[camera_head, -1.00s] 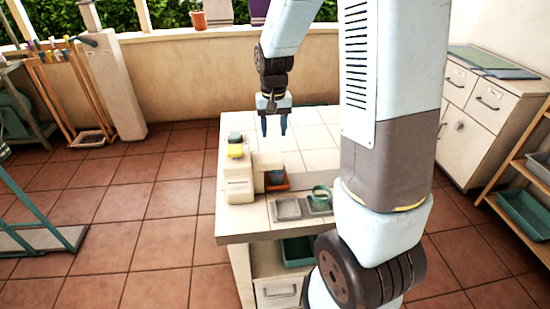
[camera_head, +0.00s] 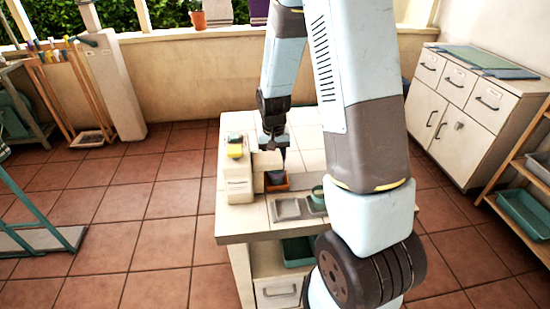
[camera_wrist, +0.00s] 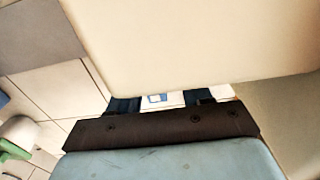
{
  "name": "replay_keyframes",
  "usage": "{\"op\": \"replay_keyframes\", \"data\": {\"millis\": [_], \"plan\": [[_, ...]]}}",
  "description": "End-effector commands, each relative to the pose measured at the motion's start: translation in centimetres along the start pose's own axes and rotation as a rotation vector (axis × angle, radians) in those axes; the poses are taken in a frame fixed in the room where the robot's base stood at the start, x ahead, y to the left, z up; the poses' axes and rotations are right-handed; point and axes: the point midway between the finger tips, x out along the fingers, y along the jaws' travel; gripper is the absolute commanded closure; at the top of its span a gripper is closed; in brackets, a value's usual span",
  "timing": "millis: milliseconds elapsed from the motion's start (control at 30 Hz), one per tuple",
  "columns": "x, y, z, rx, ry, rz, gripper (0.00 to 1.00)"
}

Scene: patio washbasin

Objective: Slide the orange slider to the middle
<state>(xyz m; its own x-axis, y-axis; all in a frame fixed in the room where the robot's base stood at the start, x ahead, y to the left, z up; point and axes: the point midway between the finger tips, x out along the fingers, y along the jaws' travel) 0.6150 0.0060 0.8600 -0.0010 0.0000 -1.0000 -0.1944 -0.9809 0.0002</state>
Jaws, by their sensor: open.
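No orange slider can be made out for certain. In the head view a small orange-brown piece (camera_head: 276,184) sits at the right foot of a cream block (camera_head: 239,180) on the worktop; I cannot tell if it is the slider. My gripper (camera_head: 281,153) is lowered behind the cream block's right part, its fingertips mostly hidden. In the wrist view my gripper (camera_wrist: 163,99) shows two dark blue fingers set apart, with nothing seen between them but a pale surface and a small blue-edged patch. A large cream surface fills the upper middle there, close to the fingers.
A grey tray (camera_head: 286,208) and a green cup (camera_head: 318,195) are near the worktop's front (camera_head: 245,222). The back of the worktop looks clear. A white cabinet (camera_head: 468,115) stands at the right.

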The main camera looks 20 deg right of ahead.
Motion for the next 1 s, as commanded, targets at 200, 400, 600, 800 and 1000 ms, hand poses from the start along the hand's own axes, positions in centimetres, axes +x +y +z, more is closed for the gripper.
{"op": "replay_keyframes", "data": {"millis": [200,400,600,800,1000], "plan": [[-0.02,0.0,-0.01,0.0,0.0,0.0,0.57],[-0.03,0.0,-0.01,0.0,0.0,0.0,0.76],[-0.04,0.0,-0.02,0.0,0.0,0.0,0.95],[-0.04,0.0,-0.02,0.0,0.0,0.0,1.0],[-0.05,0.01,-0.03,0.0,0.001,0.0,1.0]]}}
